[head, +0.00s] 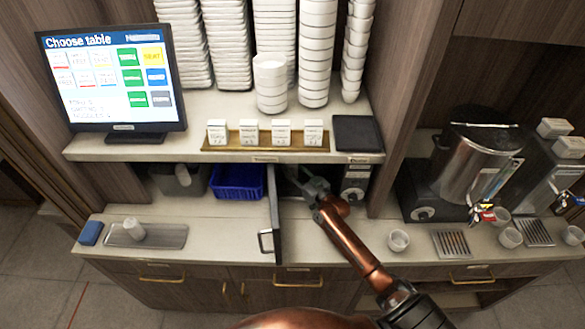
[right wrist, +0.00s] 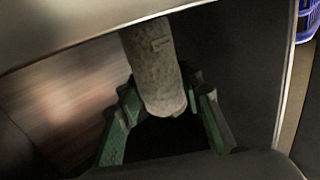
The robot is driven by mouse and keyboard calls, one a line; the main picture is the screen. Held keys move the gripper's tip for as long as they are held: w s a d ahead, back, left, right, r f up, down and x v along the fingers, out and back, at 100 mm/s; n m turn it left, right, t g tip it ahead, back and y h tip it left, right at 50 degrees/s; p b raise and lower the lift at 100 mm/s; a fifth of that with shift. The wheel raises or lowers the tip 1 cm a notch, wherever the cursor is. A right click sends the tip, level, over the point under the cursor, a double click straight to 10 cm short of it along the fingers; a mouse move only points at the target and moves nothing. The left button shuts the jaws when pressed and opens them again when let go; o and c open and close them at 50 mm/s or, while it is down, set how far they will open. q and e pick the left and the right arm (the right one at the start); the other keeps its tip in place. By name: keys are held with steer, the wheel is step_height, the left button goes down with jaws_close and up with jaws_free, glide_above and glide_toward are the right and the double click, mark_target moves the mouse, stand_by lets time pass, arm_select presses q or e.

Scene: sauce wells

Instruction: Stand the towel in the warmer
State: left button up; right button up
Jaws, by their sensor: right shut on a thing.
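The warmer (head: 355,183) is under the shelf, with its dark door (head: 274,215) swung open toward me. My right gripper (head: 308,183) reaches into its opening. In the right wrist view, the towel (right wrist: 153,65) is a grey-beige roll, a little tilted, between the green-padded fingers of my right gripper (right wrist: 165,110), which is shut on it. Its upper end is cut off by a pale edge. Shade hides whether its lower end touches the warmer's floor. My left gripper is not in view.
The open door stands close left of my right arm. A blue basket (head: 237,183) and a grey bin (head: 180,180) are left of it. A tray (head: 165,236) with a pale roll lies on the counter. The shelf (head: 225,140) overhangs the opening. Cups (head: 398,240) stand right.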

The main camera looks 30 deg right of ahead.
steer(key=o, duration=1.2)
steer(key=shift+f, duration=0.1)
steer(key=shift+o, duration=0.2)
steer(key=shift+r, duration=0.25)
steer(key=s, duration=0.4)
steer(key=s+d, duration=0.1)
steer(key=s, duration=0.7)
steer(key=shift+d+f, duration=0.1)
steer(key=shift+d, duration=0.15)
